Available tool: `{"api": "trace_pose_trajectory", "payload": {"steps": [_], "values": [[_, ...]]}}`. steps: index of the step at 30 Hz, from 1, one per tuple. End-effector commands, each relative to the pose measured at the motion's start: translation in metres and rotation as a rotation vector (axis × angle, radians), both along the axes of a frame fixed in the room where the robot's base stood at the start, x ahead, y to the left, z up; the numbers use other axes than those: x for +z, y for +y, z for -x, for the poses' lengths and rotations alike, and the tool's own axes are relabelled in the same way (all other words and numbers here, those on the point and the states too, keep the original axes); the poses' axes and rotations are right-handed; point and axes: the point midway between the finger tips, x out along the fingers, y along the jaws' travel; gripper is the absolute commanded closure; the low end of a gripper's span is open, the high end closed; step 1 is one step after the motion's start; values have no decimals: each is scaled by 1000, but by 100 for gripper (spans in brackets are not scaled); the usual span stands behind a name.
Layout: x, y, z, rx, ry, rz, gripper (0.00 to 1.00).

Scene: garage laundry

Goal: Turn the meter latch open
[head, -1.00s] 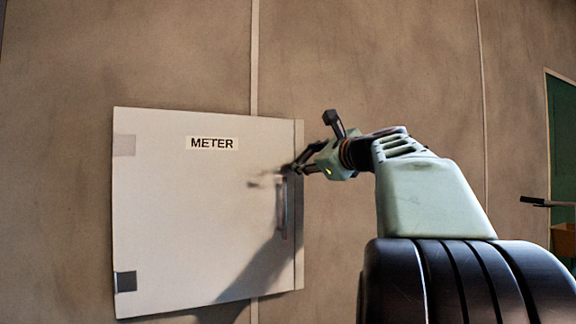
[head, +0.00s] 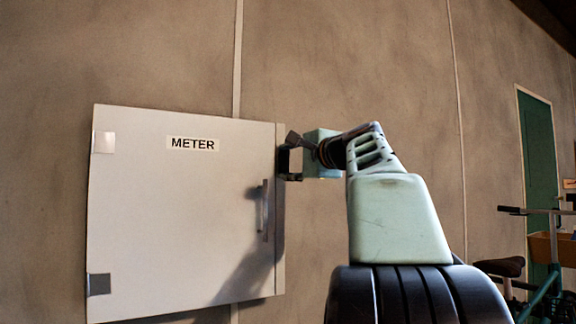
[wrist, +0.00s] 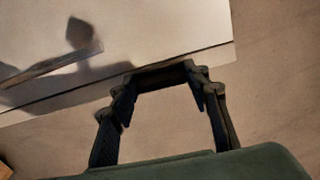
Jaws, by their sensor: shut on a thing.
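The white cabinet door marked METER (head: 180,230) is on the wall at left in the head view and looks closed. A grey bar handle (head: 265,210) stands upright near its right edge; it also shows in the wrist view (wrist: 50,66). My gripper (head: 291,163) is at the upper right edge of the cabinet, above and right of the handle and apart from it. In the wrist view my gripper's dark fingers (wrist: 163,84) stand apart with a dark crosspiece, seemingly the latch (wrist: 162,70), between their tips. Its exact shape is hard to make out.
Bare brown wall (head: 310,60) surrounds the cabinet. A bicycle (head: 540,290) stands at the lower right, in front of a green door (head: 538,165). Hinges (head: 98,284) are on the cabinet's left side.

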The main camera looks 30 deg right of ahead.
Motion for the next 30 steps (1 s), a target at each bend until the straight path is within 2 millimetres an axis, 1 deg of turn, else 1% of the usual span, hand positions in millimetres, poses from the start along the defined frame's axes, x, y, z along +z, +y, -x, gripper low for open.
{"api": "trace_pose_trajectory", "payload": {"steps": [8, 19, 20, 21, 24, 25, 30], "values": [[1, 0, 0, -1, 0, 50, 81], [2, 0, 0, -1, -1, 55, 81], [2, 0, 0, -1, -1, 55, 56], [2, 0, 0, -1, -1, 55, 51], [2, 0, 0, -1, 0, 54, 40], [1, 0, 0, -1, 0, 53, 39], [1, 0, 0, -1, 1, 52, 39]]}}
